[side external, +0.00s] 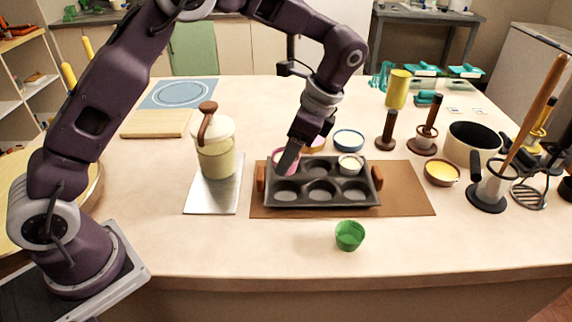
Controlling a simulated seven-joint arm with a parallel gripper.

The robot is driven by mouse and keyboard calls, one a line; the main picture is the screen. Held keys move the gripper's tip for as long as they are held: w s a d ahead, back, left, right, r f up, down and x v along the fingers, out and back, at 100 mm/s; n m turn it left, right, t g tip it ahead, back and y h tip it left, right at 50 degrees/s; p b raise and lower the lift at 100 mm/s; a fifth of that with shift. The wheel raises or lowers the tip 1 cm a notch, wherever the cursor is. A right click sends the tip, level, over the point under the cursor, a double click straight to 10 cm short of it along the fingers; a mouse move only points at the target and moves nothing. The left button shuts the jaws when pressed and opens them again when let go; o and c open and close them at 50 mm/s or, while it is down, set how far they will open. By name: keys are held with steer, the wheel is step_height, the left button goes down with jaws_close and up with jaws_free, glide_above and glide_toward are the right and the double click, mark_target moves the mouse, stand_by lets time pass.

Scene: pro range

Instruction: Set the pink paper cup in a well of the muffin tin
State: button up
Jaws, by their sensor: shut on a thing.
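The dark muffin tin (368,198) lies on a brown mat and has brown handles at both ends. My gripper (286,165) points down over the tin's back left well and is shut on the pink paper cup (278,157). The cup is mostly hidden behind the fingers, with pink rim showing on either side. The cup is at or in the back left well; I cannot tell whether it touches the bottom. A white paper cup (350,164) sits in the back right well. The other wells look empty.
A green cup (349,236) stands on the table in front of the tin. An orange-rimmed bowl (313,145) and a blue bowl (348,139) stand close behind the tin. Tools and a pot (470,148) stand right.

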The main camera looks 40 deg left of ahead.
glide_toward(280, 195)
steer(key=shift+x, duration=2.4)
steer(key=shift+f, duration=0.1)
steer(key=o, duration=1)
steer(key=shift+s, duration=0.1)
steer(key=shift+o, duration=0.2)
steer(key=shift+r, duration=2.6)
steer(key=o, duration=0.6)
steer(key=shift+c, duration=0.2)
